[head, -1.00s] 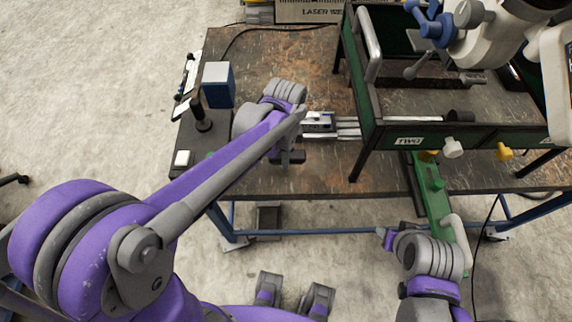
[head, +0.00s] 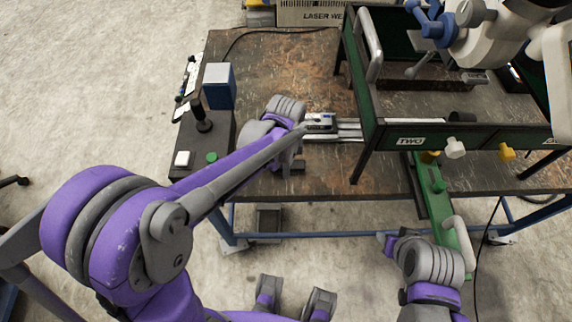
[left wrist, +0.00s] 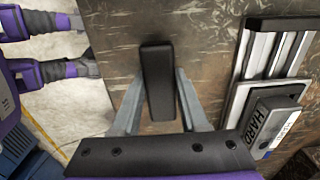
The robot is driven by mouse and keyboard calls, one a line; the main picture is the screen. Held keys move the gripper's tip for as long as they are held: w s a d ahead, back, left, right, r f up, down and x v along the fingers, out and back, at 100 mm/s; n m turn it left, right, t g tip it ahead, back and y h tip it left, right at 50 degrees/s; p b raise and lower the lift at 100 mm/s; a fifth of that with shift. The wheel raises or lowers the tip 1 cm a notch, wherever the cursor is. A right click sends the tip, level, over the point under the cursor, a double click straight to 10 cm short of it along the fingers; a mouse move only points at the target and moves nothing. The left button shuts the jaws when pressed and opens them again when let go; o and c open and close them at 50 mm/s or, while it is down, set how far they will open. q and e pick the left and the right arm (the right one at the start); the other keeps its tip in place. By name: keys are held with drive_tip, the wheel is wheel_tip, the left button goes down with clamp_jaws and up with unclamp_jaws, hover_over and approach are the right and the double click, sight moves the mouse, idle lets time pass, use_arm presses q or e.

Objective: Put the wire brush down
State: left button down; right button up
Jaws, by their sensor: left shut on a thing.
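My left gripper (left wrist: 158,84) is shut on the wire brush (left wrist: 157,62), which shows in the left wrist view as a plain dark, long block between the two grey fingers. Bristles are not visible. In the head view the left gripper (head: 288,163) is over the front part of the worn brown workbench (head: 285,62), and my wrist hides most of the brush. I cannot tell whether the brush touches the bench top. My right gripper (head: 390,241) is at the lower right, in front of the bench; its fingers are not clear.
A metal rail with a block (head: 320,123) lies just right of the left gripper. A green-sided frame (head: 410,141) with a microscope arm (head: 485,40) stands on the right. A blue box (head: 218,86) and a control panel with a joystick (head: 203,118) are on the left. Bench behind the gripper is clear.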

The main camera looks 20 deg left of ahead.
use_arm(q)
drive_tip(key=shift+c, duration=2.2)
unclamp_jaws()
drive_tip(key=shift+s+f, duration=0.25)
drive_tip(key=shift+f, duration=0.25)
drive_tip(key=shift+d+r+p, duration=0.1)
drive_tip(key=shift+r+p, duration=0.3)
drive_tip(key=shift+r, duration=0.1)
wheel_tip(320, 180, up, 12)
drive_tip(key=p, duration=0.1)
drive_tip(key=s+a+f+n+t, duration=0.2)
drive_tip(key=s+a+n, duration=0.1)
drive_tip(key=s+n, duration=0.4)
drive_tip(key=s+a+f+n+t, duration=0.2)
drive_tip(key=s+a+n+t, duration=0.1)
drive_tip(key=s+n, duration=0.4)
drive_tip(key=shift+a+f+n, duration=0.2)
drive_tip(key=shift+f+n, duration=0.1)
drive_tip(key=shift+n, duration=0.1)
drive_tip(key=shift+w+r+p, duration=0.2)
drive_tip(key=shift+r+p, duration=0.95)
drive_tip(key=shift+r, duration=0.05)
